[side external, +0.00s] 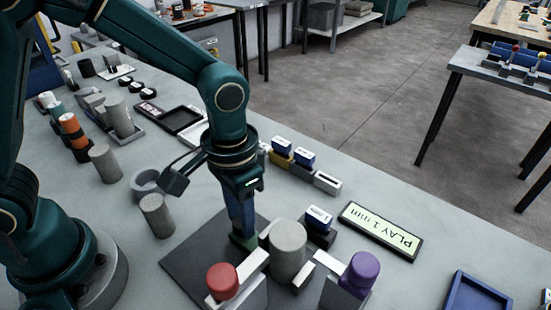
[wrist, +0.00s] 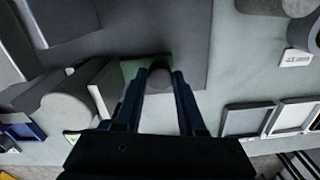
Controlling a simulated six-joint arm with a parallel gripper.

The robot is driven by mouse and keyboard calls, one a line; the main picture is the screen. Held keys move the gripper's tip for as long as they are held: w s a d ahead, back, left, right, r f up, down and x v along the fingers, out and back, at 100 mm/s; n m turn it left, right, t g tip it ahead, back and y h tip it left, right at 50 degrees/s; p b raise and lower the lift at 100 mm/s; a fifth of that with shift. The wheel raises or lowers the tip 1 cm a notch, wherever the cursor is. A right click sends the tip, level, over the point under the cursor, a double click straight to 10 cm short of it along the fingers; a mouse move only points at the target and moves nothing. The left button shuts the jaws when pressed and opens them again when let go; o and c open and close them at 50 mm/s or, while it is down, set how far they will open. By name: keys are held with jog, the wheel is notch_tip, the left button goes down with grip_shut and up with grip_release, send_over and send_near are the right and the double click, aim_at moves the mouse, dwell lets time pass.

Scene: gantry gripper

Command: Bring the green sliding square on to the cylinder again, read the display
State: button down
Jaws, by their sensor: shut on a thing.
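My gripper (side external: 243,236) is low over a dark plate (side external: 190,262), its fingers pointing down. In the wrist view its fingers are shut on a grey round knob (wrist: 160,76) at the green sliding square (wrist: 133,68). Part of the green square (side external: 240,243) shows under the fingers in the side view. The grey cylinder (side external: 288,248) stands upright just right of it; it also shows in the wrist view (wrist: 68,108). I cannot tell whether the square touches the cylinder.
A red knob (side external: 222,279) and a purple knob (side external: 361,270) sit on light blocks close to the cylinder. A small blue-and-white block (side external: 319,218) stands behind it. A blue tray (side external: 477,292) lies at lower right. More grey cylinders (side external: 157,215) stand at left.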

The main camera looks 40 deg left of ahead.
jog(key=c, duration=0.5)
grip_release()
jog(key=shift+r, duration=2.65)
